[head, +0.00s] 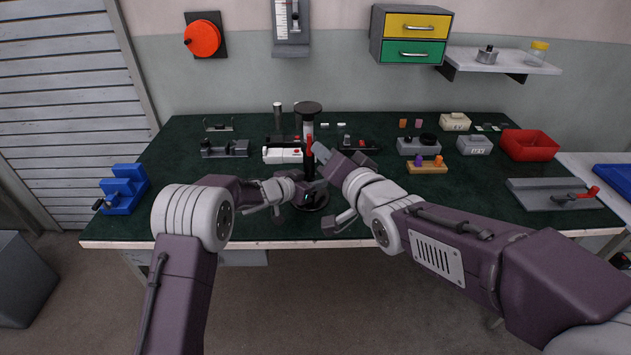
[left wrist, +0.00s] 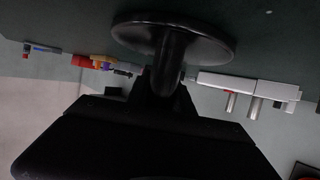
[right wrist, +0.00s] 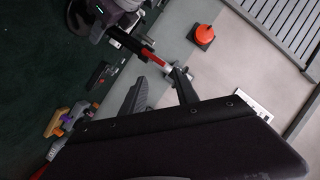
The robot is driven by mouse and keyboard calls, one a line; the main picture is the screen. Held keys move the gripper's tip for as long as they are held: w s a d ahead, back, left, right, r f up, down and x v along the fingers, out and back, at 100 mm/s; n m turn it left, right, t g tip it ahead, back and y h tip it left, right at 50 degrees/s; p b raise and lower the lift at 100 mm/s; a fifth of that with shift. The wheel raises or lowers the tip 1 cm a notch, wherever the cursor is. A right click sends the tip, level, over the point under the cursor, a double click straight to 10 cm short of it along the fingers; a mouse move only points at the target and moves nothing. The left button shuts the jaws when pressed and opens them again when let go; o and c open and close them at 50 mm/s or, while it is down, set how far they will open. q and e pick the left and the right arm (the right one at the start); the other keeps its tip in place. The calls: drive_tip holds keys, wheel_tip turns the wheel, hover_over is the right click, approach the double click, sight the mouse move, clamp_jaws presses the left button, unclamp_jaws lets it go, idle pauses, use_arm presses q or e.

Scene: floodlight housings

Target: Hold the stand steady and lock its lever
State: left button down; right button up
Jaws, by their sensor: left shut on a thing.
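The stand has a round black base (head: 310,201), a post, a dark disc top (head: 308,107) and a red lever (head: 309,145) pointing up on the post. My left gripper (head: 303,188) is shut on the lower post, just above the base. In the left wrist view the base (left wrist: 172,37) and post (left wrist: 167,64) stand right at the gripper, whose fingers are mostly hidden. My right gripper (right wrist: 160,78) is open. The red lever (right wrist: 151,57) shows just ahead of its fingertips; I cannot tell whether they touch it.
The dark green bench holds a white block (head: 283,155) just behind, a blue stepped block (head: 124,188) at left, a wooden holder (head: 427,167) at right, a red bin (head: 530,145) and a grey fixture (head: 553,194).

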drive_tip(key=c, duration=0.6)
drive_tip(key=r+m, duration=0.1)
drive_tip(key=r+m+t, duration=0.1)
drive_tip(key=m, duration=0.1)
drive_tip(key=shift+a+y, duration=0.3)
clamp_jaws()
drive_tip(key=d+f+m+t, duration=0.1)
drive_tip(key=d+f+m, duration=0.3)
drive_tip(key=d+m, duration=0.2)
drive_tip(key=shift+s+d+m+t+h, duration=0.25)
drive_tip(key=shift+s+m+t+h, duration=0.05)
drive_tip(key=shift+h, duration=0.1)
